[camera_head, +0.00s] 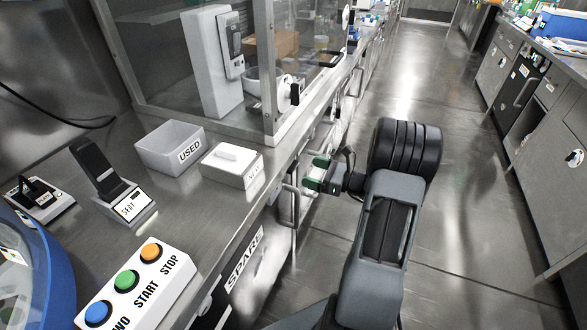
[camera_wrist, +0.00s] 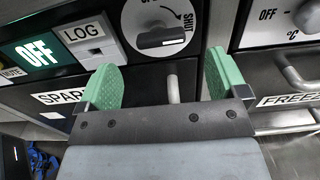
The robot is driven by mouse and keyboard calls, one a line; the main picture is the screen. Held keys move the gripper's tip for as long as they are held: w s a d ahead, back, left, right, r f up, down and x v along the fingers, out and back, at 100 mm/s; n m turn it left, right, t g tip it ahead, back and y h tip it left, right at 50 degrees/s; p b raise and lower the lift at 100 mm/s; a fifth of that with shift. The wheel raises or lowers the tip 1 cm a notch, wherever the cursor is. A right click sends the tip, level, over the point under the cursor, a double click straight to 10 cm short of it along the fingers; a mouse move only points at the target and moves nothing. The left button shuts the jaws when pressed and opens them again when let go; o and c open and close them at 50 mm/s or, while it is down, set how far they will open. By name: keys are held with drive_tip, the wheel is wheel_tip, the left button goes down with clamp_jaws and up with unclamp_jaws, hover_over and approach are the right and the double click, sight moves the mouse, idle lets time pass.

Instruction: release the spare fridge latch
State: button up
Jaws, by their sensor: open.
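The spare fridge shows in the wrist view as a dark front with a partly hidden "SPARE" label (camera_wrist: 62,97). Its latch is a round white dial with a dark knob (camera_wrist: 162,38) lying nearly level, beside the word "SHUT". My gripper (camera_wrist: 163,80) has green finger pads spread apart, below and to either side of the dial. A grey bar handle (camera_wrist: 173,88) shows between the fingers; I cannot tell any contact. In the head view my gripper (camera_head: 318,176) is beside the bench front, and the "SPARE" label (camera_head: 243,259) is below the bench edge. The latch is not clear there.
In the wrist view a green "OFF" display (camera_wrist: 38,54) and a "LOG" box (camera_wrist: 88,40) are left of the dial. A "FREEZE…" unit (camera_wrist: 290,99) is at right. In the head view the bench (camera_head: 180,212) is at left, and the aisle floor (camera_head: 470,200) is clear.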

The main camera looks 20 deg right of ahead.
sight(296, 167)
drive_tip(key=shift+b+x, duration=0.5)
drive_tip(key=shift+x, duration=3.05)
drive_tip(key=c, duration=0.9)
